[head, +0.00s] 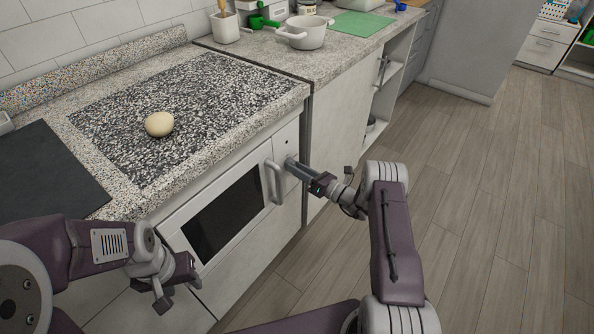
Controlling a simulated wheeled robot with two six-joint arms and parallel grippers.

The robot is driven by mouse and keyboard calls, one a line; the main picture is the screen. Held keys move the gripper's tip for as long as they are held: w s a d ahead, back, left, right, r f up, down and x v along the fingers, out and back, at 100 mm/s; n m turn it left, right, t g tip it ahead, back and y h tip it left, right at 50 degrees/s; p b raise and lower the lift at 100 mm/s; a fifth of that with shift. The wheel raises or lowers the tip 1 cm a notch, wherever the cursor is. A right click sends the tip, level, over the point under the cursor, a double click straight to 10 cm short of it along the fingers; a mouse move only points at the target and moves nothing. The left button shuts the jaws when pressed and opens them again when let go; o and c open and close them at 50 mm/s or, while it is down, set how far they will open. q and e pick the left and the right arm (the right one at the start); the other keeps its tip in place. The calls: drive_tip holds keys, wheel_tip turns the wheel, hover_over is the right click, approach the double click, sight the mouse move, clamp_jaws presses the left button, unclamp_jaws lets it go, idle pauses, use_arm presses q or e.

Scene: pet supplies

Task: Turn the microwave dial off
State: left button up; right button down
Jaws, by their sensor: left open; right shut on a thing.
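The white microwave (188,213) with a dark window is built into the cabinet under the counter. Its upright door handle (277,183) is at the right of the door. My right gripper (291,164) is at the control panel (287,141) just right of the handle, shut on the dial, which is mostly hidden by the fingers. A small dark spot shows on the panel above it. My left gripper (178,290) is open and empty, low in front of the microwave's left side, apart from it.
A round beige item (159,124) lies on the speckled counter (251,85). A dark mat (45,172) lies at the left. A white pot (304,33), a utensil holder (224,27) and a green board (357,24) stand further back. The wooden floor (480,230) at right is clear.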

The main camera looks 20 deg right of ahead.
drive_tip(key=shift+r+n+g+h+b, duration=0.1)
drive_tip(key=shift+n+g+h+b, duration=0.15)
drive_tip(key=shift+n+b, duration=4.45)
drive_tip(key=shift+r+n+g+h+b, duration=0.15)
drive_tip(key=shift+n+h+b, duration=0.2)
drive_tip(key=shift+n+b, duration=4.35)
drive_tip(key=shift+r+n+g+h+b, duration=0.2)
drive_tip(key=shift+n+b, duration=2.4)
drive_tip(key=shift+n, duration=4.2)
drive_tip(key=c, duration=1)
unclamp_jaws()
drive_tip(key=shift+o, duration=0.2)
